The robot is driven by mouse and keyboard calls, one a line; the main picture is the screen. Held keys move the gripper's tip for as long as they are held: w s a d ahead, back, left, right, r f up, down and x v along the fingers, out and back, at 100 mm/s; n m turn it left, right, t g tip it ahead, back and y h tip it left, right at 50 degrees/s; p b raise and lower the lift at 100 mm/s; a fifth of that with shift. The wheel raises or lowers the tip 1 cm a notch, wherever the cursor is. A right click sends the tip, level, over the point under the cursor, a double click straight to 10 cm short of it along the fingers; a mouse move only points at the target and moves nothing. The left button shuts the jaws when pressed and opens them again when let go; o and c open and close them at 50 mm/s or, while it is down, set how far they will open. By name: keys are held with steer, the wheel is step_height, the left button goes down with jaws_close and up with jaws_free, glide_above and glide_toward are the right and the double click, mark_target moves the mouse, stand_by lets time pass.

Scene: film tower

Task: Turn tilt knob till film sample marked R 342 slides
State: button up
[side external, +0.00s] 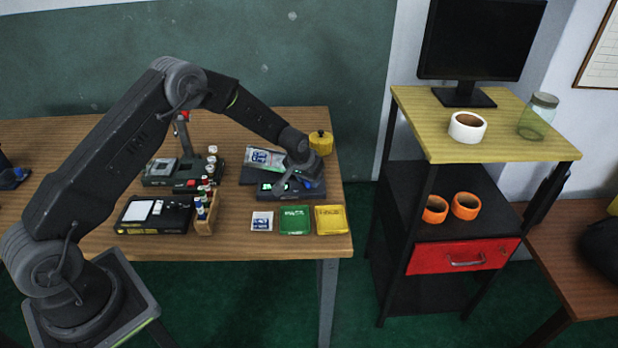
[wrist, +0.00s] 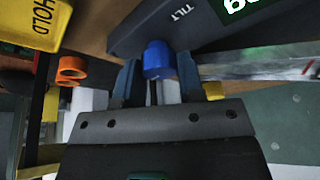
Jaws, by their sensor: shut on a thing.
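The tilt device (side external: 285,192) is a dark box with a small green-lit display, near the right end of the wooden table. Its side shows the word TILT in the wrist view (wrist: 205,25). The blue tilt knob (wrist: 158,55) stands out from that side, and my gripper (wrist: 158,78) is shut on it, one finger on each side. In the side view my gripper (side external: 303,180) is at the device's right end, partly covering it. A pale ramp (side external: 262,155) with a blue-and-white film sample on it rises behind the box. The sample's marking is too small to read.
White, green (side external: 294,220) and yellow (side external: 331,220) squares lie in front of the device. A yellow weight (side external: 321,142) stands behind it. A bottle rack (side external: 206,212) and other instruments are to the left. A shelf unit (side external: 460,200) stands right of the table.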

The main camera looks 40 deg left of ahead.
steer(key=shift+m+h, duration=0.5)
steer(key=shift+m, duration=0.7)
steer(key=o, duration=0.9)
steer(key=v, duration=1.4)
steer(key=shift+a+f, duration=0.1)
